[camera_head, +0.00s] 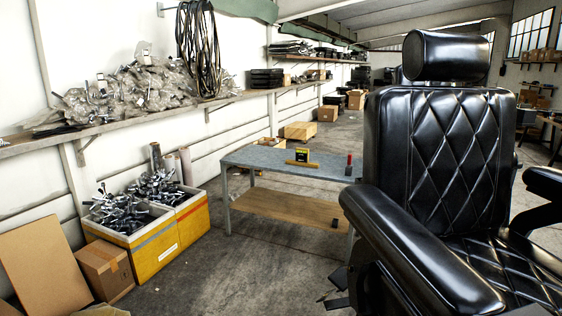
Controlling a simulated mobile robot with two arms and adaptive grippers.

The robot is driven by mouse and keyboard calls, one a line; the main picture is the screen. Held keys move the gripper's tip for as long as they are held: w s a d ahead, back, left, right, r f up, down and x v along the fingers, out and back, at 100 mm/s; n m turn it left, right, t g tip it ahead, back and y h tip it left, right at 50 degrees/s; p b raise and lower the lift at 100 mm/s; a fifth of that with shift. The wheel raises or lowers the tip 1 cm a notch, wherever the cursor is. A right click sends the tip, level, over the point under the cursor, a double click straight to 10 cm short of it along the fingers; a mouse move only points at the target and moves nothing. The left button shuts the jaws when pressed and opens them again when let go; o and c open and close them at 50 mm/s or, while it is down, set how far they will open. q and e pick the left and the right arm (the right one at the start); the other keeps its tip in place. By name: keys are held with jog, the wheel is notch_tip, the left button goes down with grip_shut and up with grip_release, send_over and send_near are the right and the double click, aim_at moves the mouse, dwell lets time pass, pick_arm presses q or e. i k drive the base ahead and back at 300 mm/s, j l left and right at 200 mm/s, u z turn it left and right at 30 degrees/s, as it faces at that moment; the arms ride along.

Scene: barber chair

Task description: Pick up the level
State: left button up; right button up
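A yellow level (302,164) lies on the grey-topped table (262,158) in the middle of the view. A small yellow and black item (302,155) stands right behind the level, and I cannot tell whether they touch. A small red and black item (349,164) stands at the table's right end. Neither of my grippers shows in this view.
A black barber chair (440,160) fills the right foreground and overlaps the table's right end. Yellow crates (165,246) of metal parts and cardboard boxes (104,270) stand at left. Concrete floor (250,275) is clear before the table.

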aim_at(302, 155)
jog(key=j+u, duration=0.2)
jog(key=j, duration=0.2)
jog(key=i+j+u, duration=0.2)
jog(key=j, duration=0.2)
jog(key=i+j+u, duration=0.2)
jog(key=j, duration=0.2)
jog(key=i+j+z, duration=0.1)
jog(key=i+j, duration=0.7)
jog(key=i+l+z, duration=0.1)
jog(key=i+z, duration=0.65)
jog(key=i+j+z, duration=0.1)
jog(key=i+z, duration=0.4)
jog(key=i, duration=0.85)
jog(key=i+z, duration=0.2)
jog(key=i, duration=0.8)
